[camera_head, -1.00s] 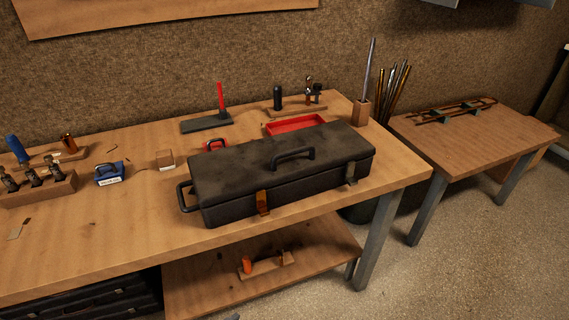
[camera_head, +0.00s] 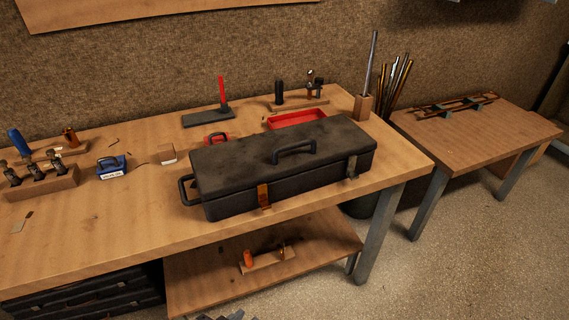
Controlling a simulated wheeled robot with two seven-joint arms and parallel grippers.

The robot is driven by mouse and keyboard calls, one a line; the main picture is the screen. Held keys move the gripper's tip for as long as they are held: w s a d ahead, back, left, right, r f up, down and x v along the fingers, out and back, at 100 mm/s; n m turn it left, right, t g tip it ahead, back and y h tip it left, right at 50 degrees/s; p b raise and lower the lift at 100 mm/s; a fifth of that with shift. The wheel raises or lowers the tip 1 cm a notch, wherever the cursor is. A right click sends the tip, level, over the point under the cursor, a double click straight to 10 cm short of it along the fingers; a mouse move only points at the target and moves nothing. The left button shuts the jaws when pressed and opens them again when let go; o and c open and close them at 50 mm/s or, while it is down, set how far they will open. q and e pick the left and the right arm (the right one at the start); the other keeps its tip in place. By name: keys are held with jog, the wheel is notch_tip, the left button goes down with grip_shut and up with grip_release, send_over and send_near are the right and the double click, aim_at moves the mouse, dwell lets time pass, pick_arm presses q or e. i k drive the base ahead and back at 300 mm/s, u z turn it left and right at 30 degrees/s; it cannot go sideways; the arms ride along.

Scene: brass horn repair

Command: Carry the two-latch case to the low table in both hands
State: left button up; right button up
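The dark two-latch case (camera_head: 230,160) lies shut on the workbench (camera_head: 130,235), near its front right part. It has a handle (camera_head: 294,151) on the lid and another handle (camera_head: 186,190) on its left end. An orange-brown latch (camera_head: 264,196) and a greyer latch (camera_head: 352,168) show on its front. The right end of the case is hidden. The lower wooden table (camera_head: 480,145) stands to the right, beyond a gap. Neither of my grippers can be made out, and nothing holds the case.
A red tray (camera_head: 297,119) and a red clasp-like item (camera_head: 217,138) sit close behind the case. A block of rods (camera_head: 363,107) stands at the bench's back right corner. Dark rods on supports (camera_head: 455,105) occupy the low table's back; its front is clear.

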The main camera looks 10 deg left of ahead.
aim_at(488, 130)
jog(key=k, duration=0.5)
jog(key=z, duration=1.45)
jog(key=i, duration=1.15)
jog(key=u, duration=1.6)
